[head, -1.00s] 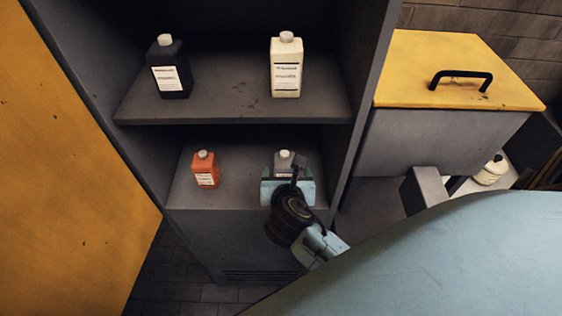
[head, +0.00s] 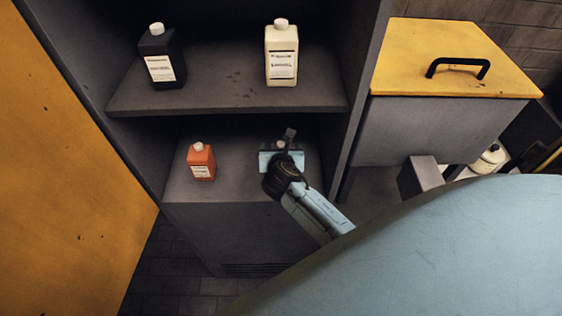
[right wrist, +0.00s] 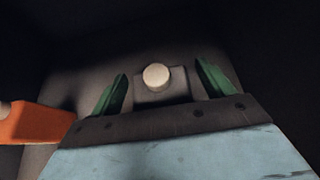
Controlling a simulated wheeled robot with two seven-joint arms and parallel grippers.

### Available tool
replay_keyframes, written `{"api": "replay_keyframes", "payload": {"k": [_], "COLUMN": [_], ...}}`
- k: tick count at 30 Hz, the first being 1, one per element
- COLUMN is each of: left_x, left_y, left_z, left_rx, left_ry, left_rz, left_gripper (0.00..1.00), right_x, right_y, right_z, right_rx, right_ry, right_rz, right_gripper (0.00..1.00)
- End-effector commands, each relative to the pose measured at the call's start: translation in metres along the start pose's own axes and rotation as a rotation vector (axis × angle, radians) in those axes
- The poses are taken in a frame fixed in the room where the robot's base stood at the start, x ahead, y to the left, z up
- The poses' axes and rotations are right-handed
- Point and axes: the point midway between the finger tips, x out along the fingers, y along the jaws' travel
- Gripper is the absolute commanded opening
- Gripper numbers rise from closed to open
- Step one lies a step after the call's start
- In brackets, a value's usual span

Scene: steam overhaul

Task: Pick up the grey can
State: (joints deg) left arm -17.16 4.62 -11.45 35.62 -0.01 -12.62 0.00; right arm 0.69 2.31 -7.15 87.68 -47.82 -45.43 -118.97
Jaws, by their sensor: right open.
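The grey can (right wrist: 148,88), with a pale round cap, stands on the lower shelf of the cabinet. In the head view it is almost fully hidden behind my right gripper (head: 281,149). In the right wrist view my right gripper (right wrist: 161,84) is open, with one green finger on each side of the can and gaps between. The can's lower part is hidden by the gripper body. My left gripper is not in view.
An orange can (head: 201,162) stands left of my gripper on the same shelf. The upper shelf (head: 225,95) above holds a black can (head: 161,58) and a cream can (head: 281,55). An open yellow door (head: 65,160) is at left. A yellow-lidded box (head: 450,60) stands at right.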

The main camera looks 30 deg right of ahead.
Motion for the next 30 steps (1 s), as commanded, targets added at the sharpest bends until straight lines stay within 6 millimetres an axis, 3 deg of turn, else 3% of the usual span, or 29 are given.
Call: {"api": "replay_keyframes", "payload": {"k": [8,22,30], "left_x": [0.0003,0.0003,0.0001], "left_y": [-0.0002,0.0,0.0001], "left_z": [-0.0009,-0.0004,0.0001], "left_rx": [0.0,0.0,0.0], "left_ry": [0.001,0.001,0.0], "left_rz": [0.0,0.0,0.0], "left_gripper": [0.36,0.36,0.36], "right_x": [0.0036,0.0033,0.003], "right_y": [0.0001,0.0001,0.0004], "right_z": [-0.0004,-0.0004,0.0019], "right_rx": [0.0,0.0,0.0], "right_ry": [0.001,0.001,-0.003], "right_rz": [0.001,0.001,0.002], "right_gripper": [0.8,0.2,0.18]}}
